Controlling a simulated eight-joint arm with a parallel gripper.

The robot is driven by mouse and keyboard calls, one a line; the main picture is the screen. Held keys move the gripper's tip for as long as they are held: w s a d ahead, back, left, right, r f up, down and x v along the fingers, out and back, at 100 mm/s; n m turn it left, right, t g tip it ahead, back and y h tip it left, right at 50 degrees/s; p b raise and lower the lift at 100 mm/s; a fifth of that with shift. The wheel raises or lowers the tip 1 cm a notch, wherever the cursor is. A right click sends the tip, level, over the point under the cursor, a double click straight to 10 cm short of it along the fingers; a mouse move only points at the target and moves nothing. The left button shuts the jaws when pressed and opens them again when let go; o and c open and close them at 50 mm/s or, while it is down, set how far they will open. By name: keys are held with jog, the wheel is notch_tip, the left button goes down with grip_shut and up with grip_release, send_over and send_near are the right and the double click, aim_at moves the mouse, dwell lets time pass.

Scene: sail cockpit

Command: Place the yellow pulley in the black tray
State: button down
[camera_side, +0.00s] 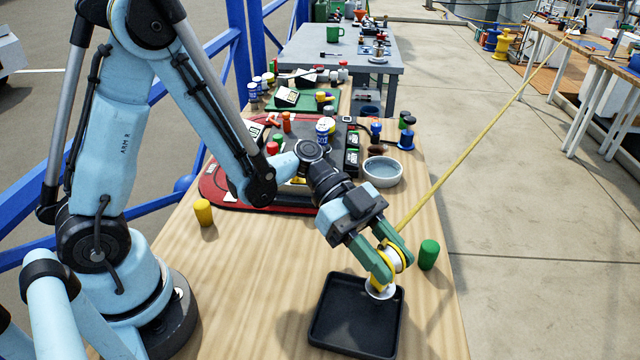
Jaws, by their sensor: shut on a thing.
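My gripper (391,268) points down, its green fingers shut on the yellow pulley (396,257). The pulley shows yellow rims and a white middle between the fingers, and a yellow and white part of it shows below the left finger. The black tray (322,322) lies on the wooden table in front of my gripper. The pulley's lower white part overlaps the tray's back right corner in the picture. I cannot tell whether it touches the tray. The fingers hide part of the pulley.
A green cylinder (429,254) stands right of my gripper, near the table's right edge. A yellow cylinder (203,212) stands at the left. A grey bowl (382,172) and a cluttered red mat (222,188) lie behind. A yellow rope (490,128) stretches up right.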

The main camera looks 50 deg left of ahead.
jog(key=shift+f, duration=0.1)
jog(key=c, duration=0.7)
grip_release()
jog(key=shift+a+r, duration=0.25)
jog(key=shift+a, duration=0.1)
jog(key=a+r+n+t+y, duration=0.1)
jog(key=a+n+t+y, duration=0.1)
jog(key=a+n+y, duration=0.2)
jog(key=s+a+r+n+t+y, duration=0.1)
jog(key=a+r+n+t+y, duration=0.1)
jog(key=a+n+y, duration=0.3)
jog(key=s+a+r+n+t+y, duration=0.1)
jog(key=a+n+t+y, duration=0.2)
jog(key=a+n, duration=0.6)
jog(key=shift+a+r+y, duration=0.3)
jog(key=shift+a+y, duration=0.25)
jog(key=shift+y, duration=0.45)
